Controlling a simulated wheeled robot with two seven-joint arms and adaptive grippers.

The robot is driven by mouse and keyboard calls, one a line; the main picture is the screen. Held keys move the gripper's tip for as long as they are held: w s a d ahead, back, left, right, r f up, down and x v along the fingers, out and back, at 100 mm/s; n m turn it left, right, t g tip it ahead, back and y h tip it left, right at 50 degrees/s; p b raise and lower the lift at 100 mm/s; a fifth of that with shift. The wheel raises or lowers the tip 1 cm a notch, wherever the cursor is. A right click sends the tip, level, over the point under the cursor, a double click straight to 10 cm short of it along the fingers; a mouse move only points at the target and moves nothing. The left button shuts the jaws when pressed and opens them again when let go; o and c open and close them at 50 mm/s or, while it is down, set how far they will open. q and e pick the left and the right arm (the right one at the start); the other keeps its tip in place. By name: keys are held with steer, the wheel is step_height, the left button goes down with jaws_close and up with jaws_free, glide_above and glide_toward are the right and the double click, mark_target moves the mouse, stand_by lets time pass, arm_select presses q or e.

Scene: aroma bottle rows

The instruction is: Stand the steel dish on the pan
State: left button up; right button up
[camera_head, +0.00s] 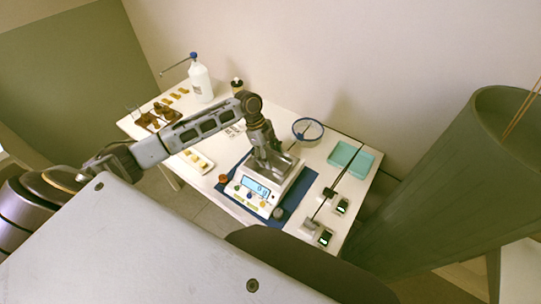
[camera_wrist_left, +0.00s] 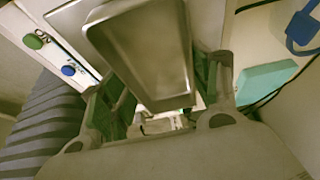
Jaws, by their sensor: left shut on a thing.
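The steel dish (camera_wrist_left: 140,50) is a shallow rectangular metal tray. It shows large in the left wrist view between the fingers of my left gripper (camera_wrist_left: 165,105), which is shut on it. In the head view my left gripper (camera_head: 268,160) is over the white scale (camera_head: 262,192), with the dish (camera_head: 286,168) at its fingers. The scale's pan is mostly hidden under the gripper and dish. I cannot tell whether the dish touches the pan. The scale's display is lit blue. My right gripper is not in view.
The scale stands on a blue mat (camera_head: 232,162). A blue-rimmed bowl (camera_head: 308,129) and a teal tray (camera_head: 351,158) are to the right. Small devices with green displays (camera_head: 325,237) stand at the front right.

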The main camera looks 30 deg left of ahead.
arm_select(q)
steer(key=shift+f, duration=0.1)
steer(key=o, duration=1)
steer(key=shift+v, duration=6.15)
